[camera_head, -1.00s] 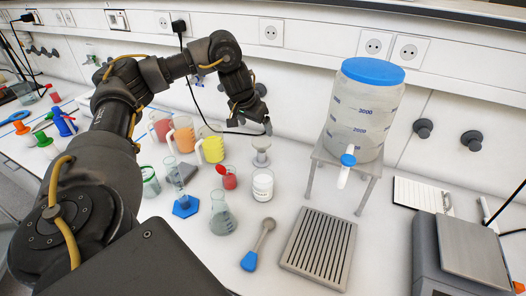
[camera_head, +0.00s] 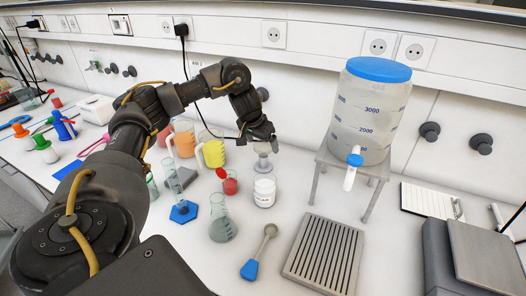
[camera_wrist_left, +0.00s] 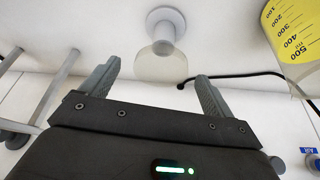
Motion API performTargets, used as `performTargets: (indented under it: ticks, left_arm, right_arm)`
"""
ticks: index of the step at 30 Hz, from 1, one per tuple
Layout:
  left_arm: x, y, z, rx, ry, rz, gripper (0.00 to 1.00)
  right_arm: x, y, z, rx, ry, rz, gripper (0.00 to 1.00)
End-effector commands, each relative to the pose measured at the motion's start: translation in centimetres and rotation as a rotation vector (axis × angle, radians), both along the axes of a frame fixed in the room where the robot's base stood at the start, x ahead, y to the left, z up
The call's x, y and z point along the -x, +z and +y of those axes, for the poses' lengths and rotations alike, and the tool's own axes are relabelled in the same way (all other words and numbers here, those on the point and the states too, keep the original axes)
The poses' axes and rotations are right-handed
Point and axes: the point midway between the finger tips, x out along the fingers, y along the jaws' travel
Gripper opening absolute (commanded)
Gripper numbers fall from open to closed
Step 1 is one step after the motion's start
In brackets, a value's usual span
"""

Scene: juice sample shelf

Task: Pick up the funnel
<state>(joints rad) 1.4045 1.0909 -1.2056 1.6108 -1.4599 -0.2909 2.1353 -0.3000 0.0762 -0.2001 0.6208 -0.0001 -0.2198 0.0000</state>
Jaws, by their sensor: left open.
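In the left wrist view the funnel (camera_wrist_left: 162,62) shows a translucent cup and a round white foot. My left gripper (camera_head: 259,143) is just above it in the head view. In the wrist view the open fingers of my left gripper (camera_wrist_left: 158,72) stand either side of the cup's line, with gaps on both sides and nothing held. My right gripper is out of view.
A large tank (camera_head: 368,115) on a metal stand is to the right. A black cable (camera_wrist_left: 240,76) runs behind the funnel.

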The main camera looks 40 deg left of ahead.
Motion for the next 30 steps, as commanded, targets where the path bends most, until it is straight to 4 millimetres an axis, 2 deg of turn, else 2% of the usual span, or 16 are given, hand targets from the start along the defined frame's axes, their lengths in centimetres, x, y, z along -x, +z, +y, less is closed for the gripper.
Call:
performTargets:
  ticks: [3, 7, 10, 18, 28, 30]
  left_arm:
    - [-0.6, -2.3, 0.1, 0.002, 0.001, 0.005, 0.88]
    - [-1.3, -3.8, 0.2, 0.002, 0.001, 0.004, 0.88]
    - [-1.6, -4.4, 0.3, 0.001, 0.002, 0.004, 0.88]
    - [-1.7, -4.3, 0.3, 0.0, 0.0, 0.002, 0.86]
    - [-1.7, -4.3, 0.3, 0.001, 0.001, 0.002, 0.43]
    - [-1.7, -4.3, 0.3, 0.001, 0.001, 0.002, 0.4]
  right_arm:
    - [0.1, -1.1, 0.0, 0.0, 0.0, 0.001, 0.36]
    - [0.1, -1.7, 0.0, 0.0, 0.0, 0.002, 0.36]
    - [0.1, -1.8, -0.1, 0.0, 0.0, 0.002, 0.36]
    - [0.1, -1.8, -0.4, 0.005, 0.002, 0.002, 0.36]
    - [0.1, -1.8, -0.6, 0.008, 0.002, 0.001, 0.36]
    - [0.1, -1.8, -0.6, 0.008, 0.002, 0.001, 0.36]
